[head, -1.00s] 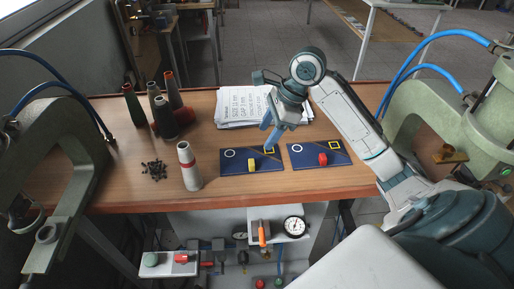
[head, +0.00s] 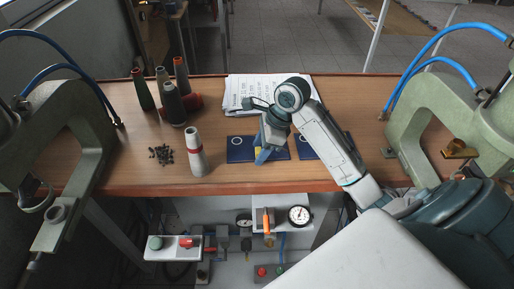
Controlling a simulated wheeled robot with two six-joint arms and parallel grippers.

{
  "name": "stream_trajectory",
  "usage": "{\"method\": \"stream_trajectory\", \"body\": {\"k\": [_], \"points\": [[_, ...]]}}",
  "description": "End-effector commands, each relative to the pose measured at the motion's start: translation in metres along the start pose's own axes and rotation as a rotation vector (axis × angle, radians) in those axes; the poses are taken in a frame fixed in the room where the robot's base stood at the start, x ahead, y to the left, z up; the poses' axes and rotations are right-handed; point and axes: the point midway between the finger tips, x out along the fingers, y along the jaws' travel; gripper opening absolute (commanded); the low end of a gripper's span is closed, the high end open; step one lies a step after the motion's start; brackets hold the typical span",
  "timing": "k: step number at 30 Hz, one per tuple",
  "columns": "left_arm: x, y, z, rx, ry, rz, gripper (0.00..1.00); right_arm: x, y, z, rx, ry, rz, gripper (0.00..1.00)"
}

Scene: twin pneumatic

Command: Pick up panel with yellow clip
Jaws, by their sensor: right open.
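The blue panel with the yellow clip (head: 240,152) lies flat on the wooden table (head: 130,185). It has a white ring at its upper left. My right gripper (head: 262,156) is over this panel at the yellow clip, pointing down, with its jaws open. Only a small bit of the yellow clip shows beside the fingers, and I cannot tell whether they touch it. A second blue panel (head: 305,150) lies just to the right, mostly hidden by my right arm; its red clip is out of sight. My left gripper is not in view.
White paper sheets (head: 240,92) lie behind the panels. A white cone with a red band (head: 194,152), small dark pieces (head: 161,154) and several other cones (head: 172,103) stand or lie to the left. Green presses flank the table, left (head: 75,130) and right (head: 425,115).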

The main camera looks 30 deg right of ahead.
Motion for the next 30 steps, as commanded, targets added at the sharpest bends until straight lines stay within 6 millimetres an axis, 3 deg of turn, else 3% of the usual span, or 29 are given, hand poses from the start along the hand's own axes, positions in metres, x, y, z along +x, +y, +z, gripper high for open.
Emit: {"method": "stream_trajectory", "body": {"k": [7, 14, 24, 30], "points": [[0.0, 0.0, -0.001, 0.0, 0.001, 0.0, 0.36, 0.001, 0.0, 0.0, 0.0, 0.001, -0.001, 0.51], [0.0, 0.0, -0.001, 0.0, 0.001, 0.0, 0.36, 0.001, 0.0, 0.0, 0.0, 0.0, -0.001, 0.06], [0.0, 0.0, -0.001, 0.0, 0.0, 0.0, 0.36, -0.002, -0.001, 0.001, -0.001, 0.0, -0.002, 0.04], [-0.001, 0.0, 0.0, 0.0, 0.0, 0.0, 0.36, -0.021, -0.001, 0.009, -0.002, -0.001, -0.004, 0.04]]}}
